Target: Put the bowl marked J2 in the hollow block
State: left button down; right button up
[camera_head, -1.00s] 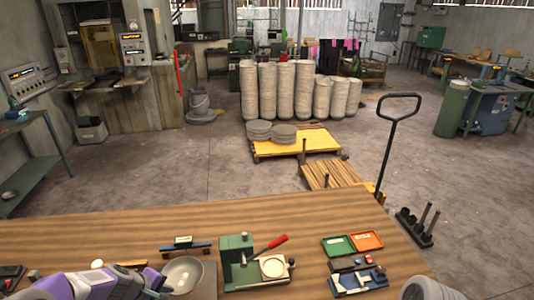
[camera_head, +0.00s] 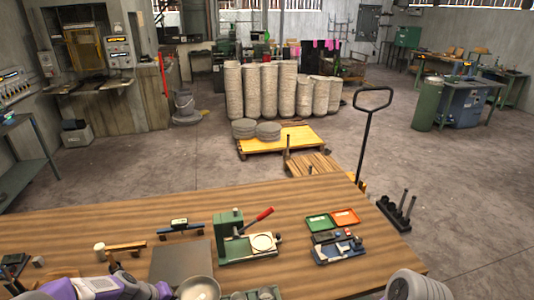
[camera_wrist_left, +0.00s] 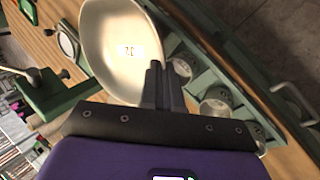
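The pale metal bowl (camera_head: 198,290) is at the bottom edge of the head view, partly cut off. In the left wrist view the bowl (camera_wrist_left: 118,30) fills the upper left, with a white label inside that reads upside down, seemingly J2. My left gripper (camera_wrist_left: 156,80) has its fingers close together at the bowl's near rim, pinching it. My left arm, purple, reaches it in the head view. My right gripper is out of view. I cannot surely identify the hollow block; a green press (camera_head: 230,235) has a pale round seat (camera_head: 262,243) beside it.
A grey slab (camera_head: 180,262) lies behind the bowl. A green rack (camera_wrist_left: 205,75) with several labelled cups stands beside the bowl in the wrist view. Green (camera_head: 318,222) and orange (camera_head: 345,217) trays and a blue fixture (camera_head: 338,250) lie farther right. The table's right front is clear.

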pick_arm(q)
jog(key=s+d+f+m+g+h, duration=0.1)
jog(key=s+d+f+m+g, duration=0.2)
jog(key=d+m, duration=0.5)
notch_tip(320, 180, down, 6)
jog(key=s+d+b, duration=0.1)
jog(key=s+b, duration=0.1)
jog(key=b, duration=0.5)
jog(key=shift+g+h, duration=0.3)
